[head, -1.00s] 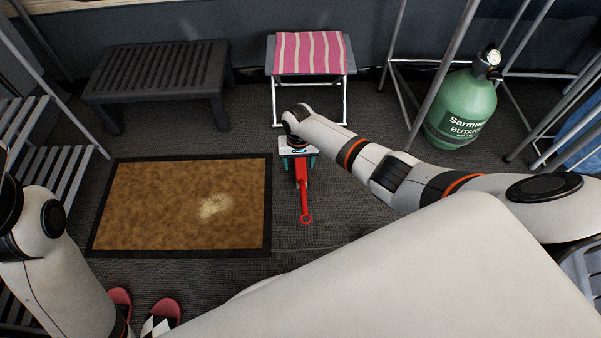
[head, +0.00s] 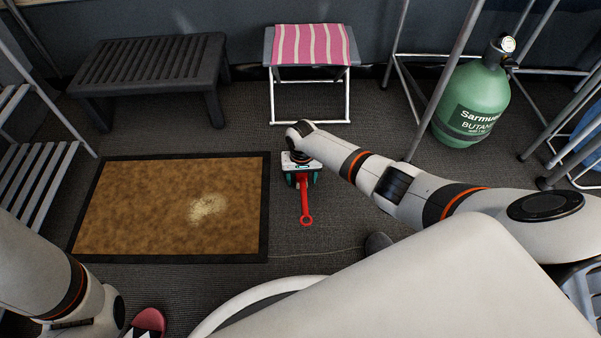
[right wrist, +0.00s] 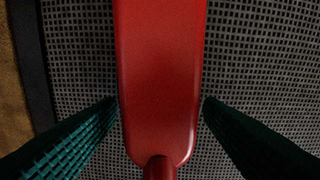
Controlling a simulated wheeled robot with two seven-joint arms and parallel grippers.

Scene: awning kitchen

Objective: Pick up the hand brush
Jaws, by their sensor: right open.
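The red hand brush (head: 305,200) lies on the grey woven floor, just right of the brown mat; its handle with a ring end points toward me. My right gripper (head: 302,180) is over the far part of the brush, and its own body hides that part in the head view. In the right wrist view the wide red part of the brush (right wrist: 160,80) lies between the two green fingers of the open right gripper (right wrist: 160,108), one on each side. I cannot tell whether either finger touches it. My left arm shows at the lower left, but its gripper is not in view.
A brown mat with a dark border (head: 264,215) lies left of the brush. A folding stool with pink striped seat (head: 310,45) stands behind. A dark bench (head: 150,65) is at the back left, a green butane bottle (head: 472,105) at the right. A red slipper (head: 148,320) lies near me.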

